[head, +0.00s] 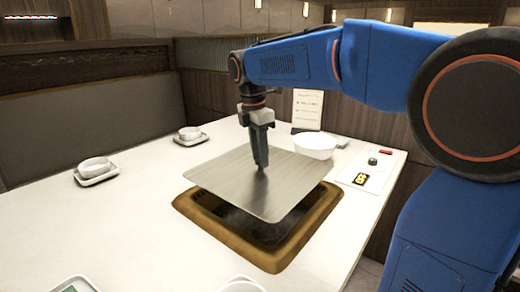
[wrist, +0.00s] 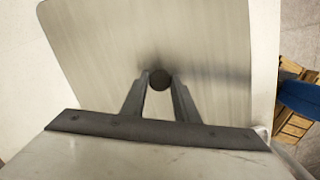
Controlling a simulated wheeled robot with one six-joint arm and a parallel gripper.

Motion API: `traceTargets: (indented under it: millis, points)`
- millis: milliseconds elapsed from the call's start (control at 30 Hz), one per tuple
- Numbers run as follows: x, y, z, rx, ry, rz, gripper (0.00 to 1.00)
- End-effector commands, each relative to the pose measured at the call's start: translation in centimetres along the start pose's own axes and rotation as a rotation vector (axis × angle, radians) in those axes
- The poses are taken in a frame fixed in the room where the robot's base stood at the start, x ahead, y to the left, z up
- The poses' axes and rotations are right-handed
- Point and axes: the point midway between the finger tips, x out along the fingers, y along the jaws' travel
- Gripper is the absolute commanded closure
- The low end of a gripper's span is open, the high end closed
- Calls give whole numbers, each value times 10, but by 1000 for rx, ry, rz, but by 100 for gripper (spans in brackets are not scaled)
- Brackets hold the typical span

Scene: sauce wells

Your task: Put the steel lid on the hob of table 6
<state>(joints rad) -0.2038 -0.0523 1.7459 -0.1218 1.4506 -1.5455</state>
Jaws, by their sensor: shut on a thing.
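The steel lid (head: 235,181) is a flat square brushed plate with rounded corners. It also fills much of the wrist view (wrist: 200,45). My gripper (head: 260,164) is above the lid's middle, shut on its small dark knob (wrist: 160,80). The lid is above the hob, a dark square well with a brown wooden frame (head: 276,262) set in the white table. The lid covers the hob's back and middle; the front part of the dark well shows below its edge. A gap shows between lid and frame at the front; whether the back edge touches is hidden.
A white bowl (head: 315,146) stands behind the lid, near an upright menu card (head: 307,108). A number tag (head: 361,179) lies on the right. The white tabletop (head: 130,215) is clear left of the hob.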

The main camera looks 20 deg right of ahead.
Motion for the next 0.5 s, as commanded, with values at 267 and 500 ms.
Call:
traceTargets:
  millis: [267,500]
  points:
    - [17,0,-2,0,0,0,99]
    - [31,0,-4,0,0,0,99]
